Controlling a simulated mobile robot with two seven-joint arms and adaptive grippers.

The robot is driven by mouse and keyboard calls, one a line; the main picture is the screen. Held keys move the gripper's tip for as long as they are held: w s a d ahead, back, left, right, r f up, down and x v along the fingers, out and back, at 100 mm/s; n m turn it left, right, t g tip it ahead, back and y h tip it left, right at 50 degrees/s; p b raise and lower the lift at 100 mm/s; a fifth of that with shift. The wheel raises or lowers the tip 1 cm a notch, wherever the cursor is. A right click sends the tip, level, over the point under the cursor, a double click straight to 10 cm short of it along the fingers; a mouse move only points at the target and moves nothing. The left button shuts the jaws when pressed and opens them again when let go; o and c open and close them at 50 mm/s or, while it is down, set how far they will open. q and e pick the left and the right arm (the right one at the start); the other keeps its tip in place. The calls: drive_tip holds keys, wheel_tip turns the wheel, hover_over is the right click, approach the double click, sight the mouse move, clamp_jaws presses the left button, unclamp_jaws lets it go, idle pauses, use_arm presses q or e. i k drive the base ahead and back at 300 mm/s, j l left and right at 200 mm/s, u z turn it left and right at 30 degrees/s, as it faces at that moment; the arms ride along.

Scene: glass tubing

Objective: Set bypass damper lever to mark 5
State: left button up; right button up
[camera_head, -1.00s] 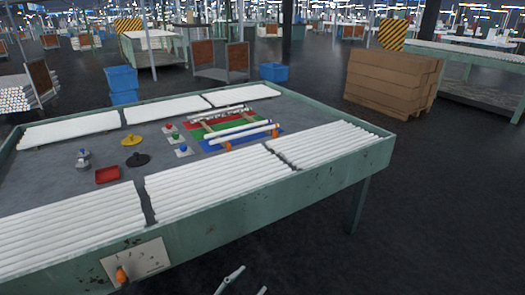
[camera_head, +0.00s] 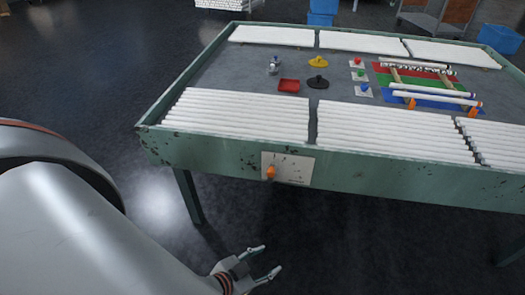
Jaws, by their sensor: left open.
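An orange lever (camera_head: 270,173) sits at the left side of a pale plate (camera_head: 298,170) on the front face of the green table. The plate's marks are too small to read, so I cannot tell which mark the lever points at. My left gripper (camera_head: 270,258) is open and empty, below the lever and apart from it. My right gripper is not in view.
The green table (camera_head: 225,153) holds several stacks of white tubes (camera_head: 240,115), a red tray (camera_head: 289,86), yellow and black discs, and coloured mats. Blue bins (camera_head: 499,38) stand behind. Dark floor is free to the left.

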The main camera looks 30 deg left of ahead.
sight(271, 172)
drive_tip(key=u, duration=0.95)
